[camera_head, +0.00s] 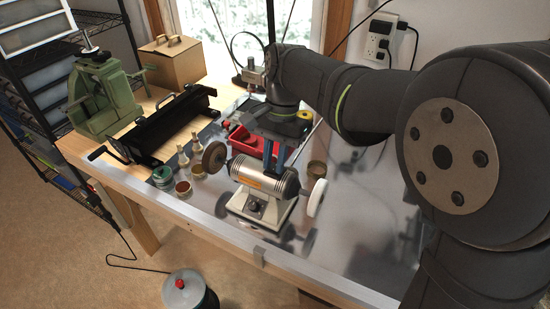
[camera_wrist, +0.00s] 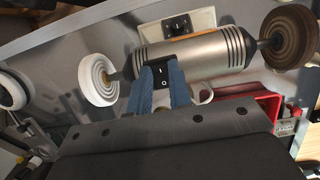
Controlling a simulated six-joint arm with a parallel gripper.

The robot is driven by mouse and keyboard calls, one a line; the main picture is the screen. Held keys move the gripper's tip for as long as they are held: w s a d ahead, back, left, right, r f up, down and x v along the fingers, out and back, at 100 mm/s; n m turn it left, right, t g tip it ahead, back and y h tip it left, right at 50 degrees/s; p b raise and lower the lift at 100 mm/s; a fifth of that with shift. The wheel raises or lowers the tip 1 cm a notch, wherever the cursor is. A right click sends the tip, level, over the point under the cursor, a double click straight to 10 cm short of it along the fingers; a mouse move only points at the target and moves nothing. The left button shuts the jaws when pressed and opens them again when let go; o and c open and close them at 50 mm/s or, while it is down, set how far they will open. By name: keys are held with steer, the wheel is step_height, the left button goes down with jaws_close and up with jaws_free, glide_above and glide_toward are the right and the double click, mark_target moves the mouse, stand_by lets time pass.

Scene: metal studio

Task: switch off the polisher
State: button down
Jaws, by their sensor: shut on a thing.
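The polisher (camera_head: 262,178) stands on the metal bench top, a silver motor body with a brown wheel (camera_head: 215,157) at the left and a white wheel (camera_head: 316,198) at the right. In the wrist view its body (camera_wrist: 205,52) lies across the top. My gripper (camera_head: 273,166) reaches down to the body from behind.
A red tray (camera_head: 246,141) lies close behind the polisher. Small tins (camera_head: 183,190) and bottles stand left of the brown wheel, with a black bending tool (camera_head: 165,125) and a green press (camera_head: 98,98) farther left. The bench is fairly clear at the right.

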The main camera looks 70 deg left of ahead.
steer(key=c, duration=1.3)
jaws_free()
steer(key=v, duration=1.7)
steer(key=shift+r, duration=0.25)
steer(key=shift+f, duration=0.1)
steer(key=x, duration=1.7)
steer(key=shift+f, duration=0.15)
